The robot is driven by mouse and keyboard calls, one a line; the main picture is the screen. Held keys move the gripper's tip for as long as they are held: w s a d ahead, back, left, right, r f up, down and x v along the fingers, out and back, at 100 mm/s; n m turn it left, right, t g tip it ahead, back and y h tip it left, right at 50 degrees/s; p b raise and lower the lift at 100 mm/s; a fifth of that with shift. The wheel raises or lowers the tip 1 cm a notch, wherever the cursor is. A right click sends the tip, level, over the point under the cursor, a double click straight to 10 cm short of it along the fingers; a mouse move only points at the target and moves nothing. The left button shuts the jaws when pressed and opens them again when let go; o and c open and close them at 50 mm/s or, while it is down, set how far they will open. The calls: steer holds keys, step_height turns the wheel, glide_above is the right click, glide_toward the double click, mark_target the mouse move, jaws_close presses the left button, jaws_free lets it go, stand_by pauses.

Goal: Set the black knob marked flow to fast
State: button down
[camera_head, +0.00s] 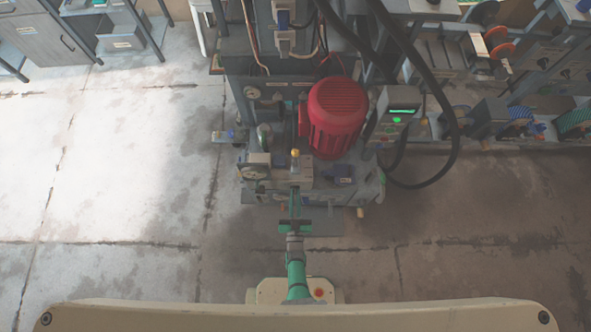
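My gripper (295,193) points away from me, its thin green fingers reaching the front edge of the press machine (223,70). The fingers look close together with a narrow gap. Their tips are beside a grey block (301,177) with a yellow-topped fitting (295,154) on it. I cannot tell whether the tips touch anything. I cannot make out the black flow knob or any fast marking; it may be hidden by the fingers or too small to see.
A red motor (337,112) sits on the machine. Right of it is a control box (397,113) with a green display, and a thick black hose (455,140) loops down beside it. Shelves line the back right. The concrete floor (110,180) is clear on the left.

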steer(key=shift+m, duration=0.3)
steer(key=shift+d+f+m, duration=0.1)
steer(key=shift+d+m, duration=0.1)
steer(key=shift+m, duration=1.2)
steer(key=shift+d+f+m, duration=0.1)
steer(key=shift+d+m, duration=0.1)
steer(key=shift+m, duration=1.2)
steer(key=shift+d+m, duration=0.2)
steer(key=shift+m, duration=1.2)
steer(key=c, duration=1.8)
jaws_free()
steer(key=shift+s, duration=0.1)
steer(key=s, duration=1)
steer(key=shift+s, duration=0.35)
